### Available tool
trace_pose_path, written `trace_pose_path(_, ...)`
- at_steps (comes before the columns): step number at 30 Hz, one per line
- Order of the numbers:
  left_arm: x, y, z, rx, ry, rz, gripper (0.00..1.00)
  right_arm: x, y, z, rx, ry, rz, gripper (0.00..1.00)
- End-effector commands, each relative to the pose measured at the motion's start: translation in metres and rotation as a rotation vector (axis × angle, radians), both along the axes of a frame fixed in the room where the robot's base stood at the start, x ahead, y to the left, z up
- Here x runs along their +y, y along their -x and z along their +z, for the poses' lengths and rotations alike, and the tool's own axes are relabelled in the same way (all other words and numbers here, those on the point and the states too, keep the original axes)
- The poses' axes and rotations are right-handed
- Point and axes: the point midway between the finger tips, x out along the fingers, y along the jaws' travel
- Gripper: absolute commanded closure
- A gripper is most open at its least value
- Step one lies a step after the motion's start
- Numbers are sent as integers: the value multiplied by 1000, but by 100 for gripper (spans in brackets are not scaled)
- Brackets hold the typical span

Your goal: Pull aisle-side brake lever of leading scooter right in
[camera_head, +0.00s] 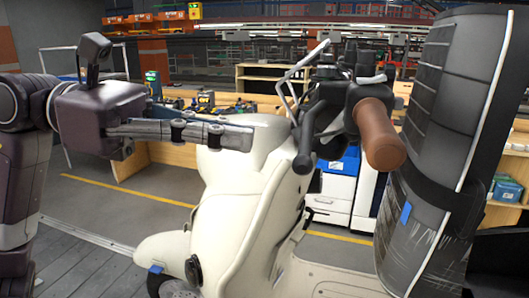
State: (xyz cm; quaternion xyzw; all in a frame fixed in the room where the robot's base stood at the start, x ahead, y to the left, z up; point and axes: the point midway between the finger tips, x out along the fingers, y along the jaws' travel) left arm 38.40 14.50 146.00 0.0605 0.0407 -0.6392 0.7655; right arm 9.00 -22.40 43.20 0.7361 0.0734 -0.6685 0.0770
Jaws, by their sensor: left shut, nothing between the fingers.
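A cream scooter (245,205) stands in the middle of the view. Its handlebar carries a brown grip (378,135) pointing toward me. A dark lever (304,150) with a rounded end hangs to the left of the grip, apart from it. My left gripper (250,136) reaches in from the left with its fingers together and empty. Its tips are over the scooter's cream front, left of the lever, and a gap shows between them in the picture. The far side of the handlebar is partly hidden behind dark housings. My right gripper is not in view.
A tall black padded panel (422,120) with a strap stands close to the right of the grip. Wooden benches (155,160) with tools lie behind the scooter. A white and blue cabinet (338,188) stands behind it. The slatted floor at lower left is open.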

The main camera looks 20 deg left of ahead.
Motion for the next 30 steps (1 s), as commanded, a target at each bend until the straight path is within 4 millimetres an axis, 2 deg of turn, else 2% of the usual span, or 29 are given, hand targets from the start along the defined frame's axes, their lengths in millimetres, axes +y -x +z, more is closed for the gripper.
trace_pose_path(1,12,3,-4,-1,0,4,100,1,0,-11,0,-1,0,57)
trace_pose_path(3,26,8,-2,0,-1,4,100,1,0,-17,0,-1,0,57)
trace_pose_path(10,57,18,6,1,0,1,100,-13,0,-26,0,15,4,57)
trace_pose_path(17,64,22,8,0,-2,-1,100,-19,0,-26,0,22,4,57)
trace_pose_path(26,64,21,8,1,-2,-2,100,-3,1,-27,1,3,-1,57)
trace_pose_path(30,64,21,8,1,-2,-2,100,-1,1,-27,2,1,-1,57)
